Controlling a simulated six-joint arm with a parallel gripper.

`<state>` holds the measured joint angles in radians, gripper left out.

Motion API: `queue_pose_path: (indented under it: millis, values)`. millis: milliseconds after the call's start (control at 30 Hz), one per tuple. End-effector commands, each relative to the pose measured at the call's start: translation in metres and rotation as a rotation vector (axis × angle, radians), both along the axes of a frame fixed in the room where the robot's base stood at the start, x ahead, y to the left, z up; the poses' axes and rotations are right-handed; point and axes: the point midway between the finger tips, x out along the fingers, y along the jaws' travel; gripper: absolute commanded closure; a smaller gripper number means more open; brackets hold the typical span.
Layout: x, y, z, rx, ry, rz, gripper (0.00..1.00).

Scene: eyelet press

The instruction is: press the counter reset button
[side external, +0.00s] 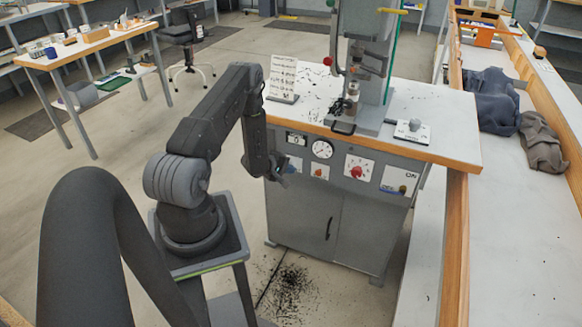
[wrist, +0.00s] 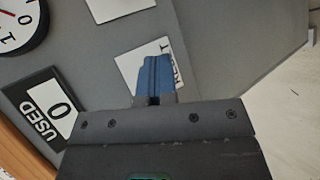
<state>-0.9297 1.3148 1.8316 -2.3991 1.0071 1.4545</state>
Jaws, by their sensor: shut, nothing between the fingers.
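The press cabinet's front panel carries a small counter (side external: 297,138) reading 0. In the wrist view the counter (wrist: 50,110) is labelled USED. A white plate (wrist: 133,67) lettered RESET lies partly behind my fingers. The button on this plate is not visible; my fingers cover the plate's middle. My gripper (wrist: 157,75) has blue fingers, shut with nothing between them, over the plate. In the side view my gripper (side external: 284,173) is low at the panel's left, below the counter. I cannot tell whether the fingertips touch anything.
A dial gauge (side external: 322,149) sits right of the counter. A plate with a red knob (side external: 357,171) and an ON plate (side external: 399,181) are further right. The wooden-edged press top (side external: 440,143) overhangs the panel. Dark specks (side external: 288,290) lie on the floor below.

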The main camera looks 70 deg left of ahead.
Motion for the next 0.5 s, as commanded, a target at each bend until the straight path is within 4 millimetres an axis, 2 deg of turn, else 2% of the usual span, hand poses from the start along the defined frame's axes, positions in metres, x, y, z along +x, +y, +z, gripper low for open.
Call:
queue_pose_path:
  millis: [500]
  values:
    - [-0.0046,-0.0045,0.0008,0.0,-0.002,0.001,1.0]
